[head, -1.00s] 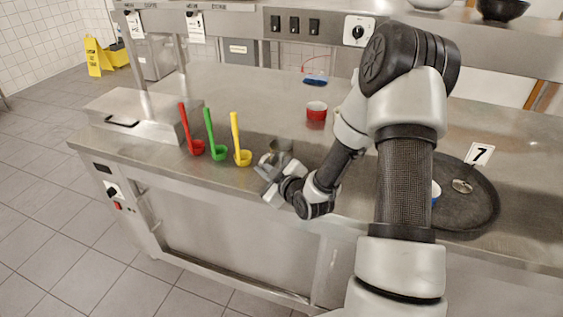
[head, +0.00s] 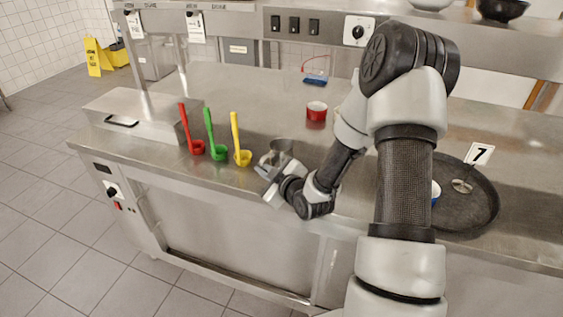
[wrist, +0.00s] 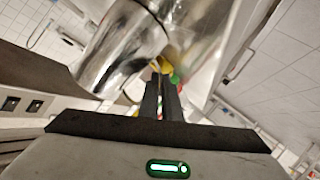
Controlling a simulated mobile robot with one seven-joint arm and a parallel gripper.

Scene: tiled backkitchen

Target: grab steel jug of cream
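The steel jug (head: 281,147) stands near the front edge of the steel counter, just right of the yellow ladle. In the wrist view its shiny wall (wrist: 118,48) is large and close, at the upper left of the fingers. My gripper (head: 268,166) is at the jug's near side, low over the counter edge. In the wrist view the two dark fingers of my gripper (wrist: 161,78) are close together, with their tips at the jug. They look shut on a thin part of it, but the exact contact is blurred. The cream inside cannot be made out.
Red (head: 197,148), green (head: 218,153) and yellow (head: 243,157) ladles stand close on the left. A red cup (head: 316,111) stands behind to the right. A dark round tray (head: 470,212) with a number card is at the right.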

